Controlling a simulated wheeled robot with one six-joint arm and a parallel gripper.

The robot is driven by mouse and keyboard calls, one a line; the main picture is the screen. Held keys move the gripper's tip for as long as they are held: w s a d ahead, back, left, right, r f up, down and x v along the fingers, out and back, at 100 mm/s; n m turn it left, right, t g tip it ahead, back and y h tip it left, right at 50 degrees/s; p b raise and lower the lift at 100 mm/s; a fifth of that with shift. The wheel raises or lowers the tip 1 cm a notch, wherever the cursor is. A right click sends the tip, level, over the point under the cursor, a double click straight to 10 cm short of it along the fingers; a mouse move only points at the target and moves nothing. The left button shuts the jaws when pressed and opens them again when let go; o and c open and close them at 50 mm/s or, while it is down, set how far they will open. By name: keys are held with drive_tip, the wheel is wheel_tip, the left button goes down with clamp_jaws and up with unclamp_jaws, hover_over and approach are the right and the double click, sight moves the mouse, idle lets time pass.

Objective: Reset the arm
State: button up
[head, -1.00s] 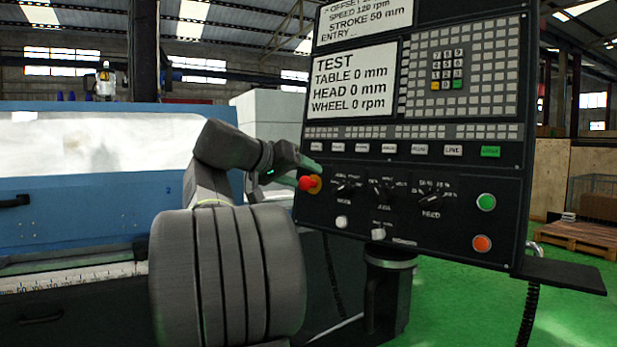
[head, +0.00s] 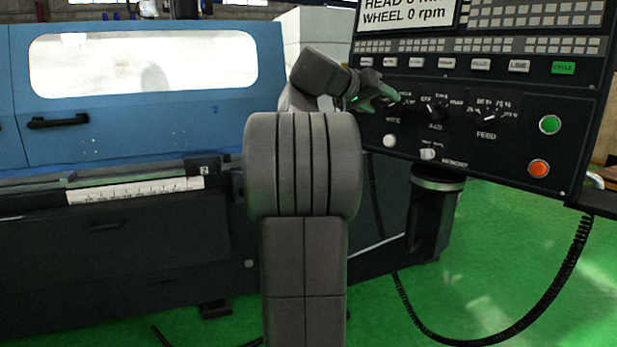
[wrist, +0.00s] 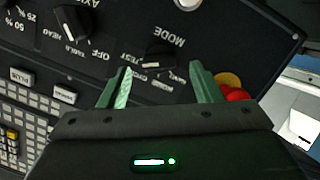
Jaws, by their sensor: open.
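My gripper (head: 384,98) is at the left side of the control panel (head: 480,160), in front of its row of rotary knobs. In the wrist view my gripper (wrist: 160,88) has its two green fingers spread apart with nothing between them. The black MODE knob (wrist: 157,57) shows beyond the gap between the fingers. A red emergency-stop button (wrist: 237,94) with a yellow base lies just beside the right finger in the wrist view. In the head view this button is hidden behind my gripper and arm.
The panel also carries an AXIS knob (head: 437,108), a FEED knob (head: 488,112), a green button (head: 550,124) and an orange button (head: 538,168). The blue grinder (head: 150,120) stands on the left. A coiled cable (head: 545,290) hangs at right over open green floor.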

sight(387, 105)
drive_tip(key=x, duration=0.3)
drive_tip(key=shift+w+d+f, duration=0.1)
drive_tip(key=shift+w+d, duration=0.05)
idle(0.3)
